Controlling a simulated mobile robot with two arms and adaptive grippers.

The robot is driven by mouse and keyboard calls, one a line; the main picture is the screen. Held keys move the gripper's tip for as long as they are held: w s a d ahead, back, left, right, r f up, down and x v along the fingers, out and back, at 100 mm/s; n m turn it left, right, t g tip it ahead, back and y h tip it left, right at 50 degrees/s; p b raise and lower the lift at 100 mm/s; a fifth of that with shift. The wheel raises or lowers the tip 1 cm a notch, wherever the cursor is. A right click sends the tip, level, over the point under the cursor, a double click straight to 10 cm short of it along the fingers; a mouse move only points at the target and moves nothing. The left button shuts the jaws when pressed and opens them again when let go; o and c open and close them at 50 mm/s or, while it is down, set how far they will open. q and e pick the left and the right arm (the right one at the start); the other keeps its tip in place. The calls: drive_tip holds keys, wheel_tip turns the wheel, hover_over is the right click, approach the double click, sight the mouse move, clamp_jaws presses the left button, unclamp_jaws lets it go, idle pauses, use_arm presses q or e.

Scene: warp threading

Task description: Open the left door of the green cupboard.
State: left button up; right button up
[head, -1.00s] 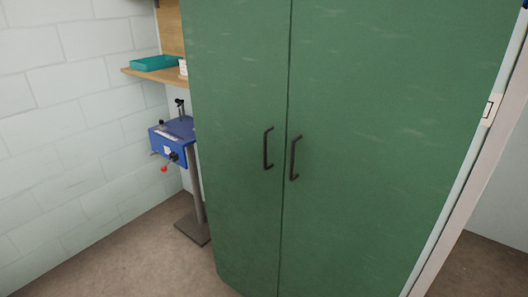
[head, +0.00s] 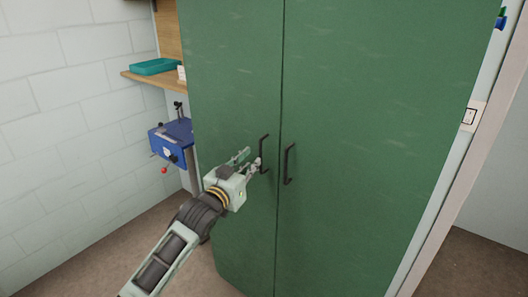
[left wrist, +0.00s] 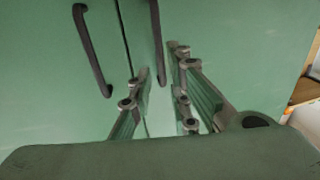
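The tall green cupboard has two doors, the left door (head: 225,90) and the right door (head: 370,120); both look shut. The left door's dark bar handle (head: 264,153) stands upright close to the seam, with the right door's handle (head: 288,165) beside it. My left gripper (head: 250,160) is open at the left handle. In the left wrist view, an end of the left handle (left wrist: 157,38) shows between the spread fingers (left wrist: 161,72); I cannot tell whether they touch it. The right door's handle (left wrist: 90,50) is outside the fingers. My right gripper is out of view.
A blue machine (head: 172,140) on a stand is left of the cupboard, below a wooden shelf (head: 150,78) with a teal tray (head: 155,66). A white brick wall (head: 65,110) bounds the left. A light switch (head: 470,116) is at the right.

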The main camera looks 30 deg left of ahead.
sight(260, 154)
use_arm(q)
drive_tip(key=w, duration=0.4)
drive_tip(key=w+a+p, duration=0.1)
drive_tip(key=w, duration=0.2)
drive_tip(key=shift+w+f, duration=0.1)
clamp_jaws()
idle(0.3)
